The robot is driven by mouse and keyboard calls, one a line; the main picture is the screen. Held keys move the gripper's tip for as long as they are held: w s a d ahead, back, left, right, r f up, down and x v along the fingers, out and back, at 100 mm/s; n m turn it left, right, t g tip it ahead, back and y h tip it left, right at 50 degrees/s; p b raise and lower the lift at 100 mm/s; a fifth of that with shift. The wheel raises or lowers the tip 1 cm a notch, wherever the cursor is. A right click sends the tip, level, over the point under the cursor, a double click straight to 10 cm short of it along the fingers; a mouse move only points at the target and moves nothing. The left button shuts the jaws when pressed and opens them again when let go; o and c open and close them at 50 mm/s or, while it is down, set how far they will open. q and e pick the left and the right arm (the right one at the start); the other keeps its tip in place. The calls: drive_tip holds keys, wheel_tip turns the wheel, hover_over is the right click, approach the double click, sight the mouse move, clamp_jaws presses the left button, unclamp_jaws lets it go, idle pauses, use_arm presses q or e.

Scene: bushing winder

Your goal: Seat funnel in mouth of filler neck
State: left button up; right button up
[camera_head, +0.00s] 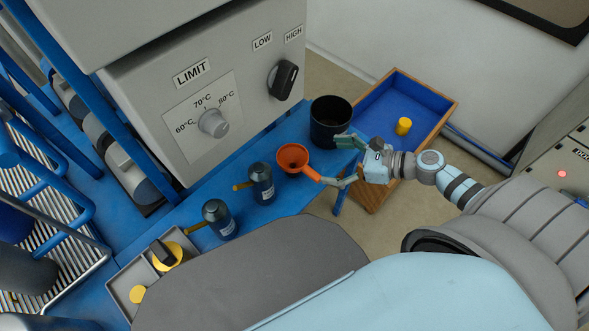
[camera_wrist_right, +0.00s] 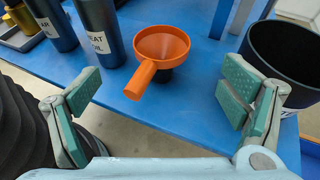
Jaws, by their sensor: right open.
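The orange funnel (camera_head: 291,156) stands mouth up on the blue bench, with its handle (camera_head: 307,173) pointing toward my right gripper. In the wrist view the funnel (camera_wrist_right: 162,44) has a short dark part (camera_wrist_right: 166,75) under its cone; I cannot tell whether this is its own spout or a separate piece. My right gripper (camera_head: 343,162) is open and empty. In the wrist view its two fingers (camera_wrist_right: 160,92) are wide apart, left and right of the handle and nearer the camera, not touching it. No filler neck can be made out for certain. My left gripper is not seen.
A black pot (camera_head: 330,128) stands close to the right finger. Two dark labelled bottles (camera_head: 262,190) (camera_head: 219,225) stand left of the funnel. A grey tray (camera_head: 120,285) and a control cabinet (camera_head: 150,95) border the bench.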

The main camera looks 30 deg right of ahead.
sight(282, 157)
drive_tip(key=x, duration=0.4)
drive_tip(key=b+x, duration=0.1)
drive_tip(key=x, duration=0.2)
drive_tip(key=b+x, duration=0.1)
drive_tip(key=x, duration=0.3)
drive_tip(key=shift+w+f, duration=0.2)
drive_tip(key=shift+f, duration=0.25)
drive_tip(key=shift+s+r, duration=0.1)
drive_tip(key=c, duration=1.2)
